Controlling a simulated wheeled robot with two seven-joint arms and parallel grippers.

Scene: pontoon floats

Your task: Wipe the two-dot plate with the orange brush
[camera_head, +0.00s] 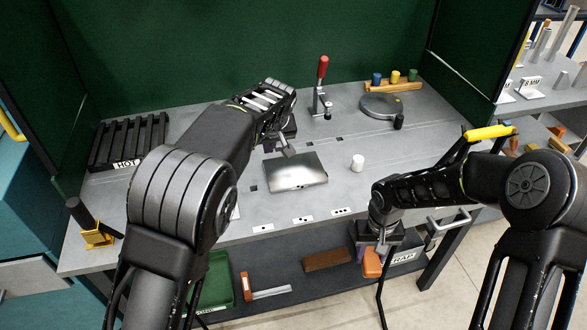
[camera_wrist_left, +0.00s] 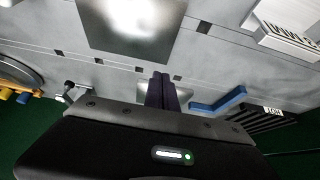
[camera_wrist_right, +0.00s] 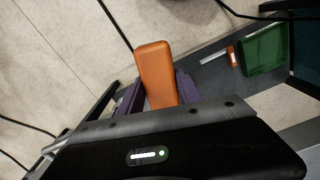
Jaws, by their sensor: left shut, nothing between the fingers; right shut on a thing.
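A shiny square metal plate (camera_head: 297,175) lies on the grey bench; it also shows in the left wrist view (camera_wrist_left: 130,20). Of the dot labels along the front edge, the middle one (camera_head: 303,219) seems to bear two dots and is nearest in front of it. My left gripper (camera_head: 287,146) is shut and empty, just behind the plate; its dark fingers show in the left wrist view (camera_wrist_left: 161,88). My right gripper (camera_head: 374,248) is shut on the orange brush (camera_wrist_right: 157,75), low at the bench's front edge. The brush's bristles cannot be made out.
A red-handled clamp (camera_head: 321,85) and a round grey disc (camera_head: 381,106) stand behind. A black rack marked HOT (camera_head: 130,142) is at left. A lower shelf holds a green bin (camera_head: 215,280) and a brown block (camera_head: 328,260).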

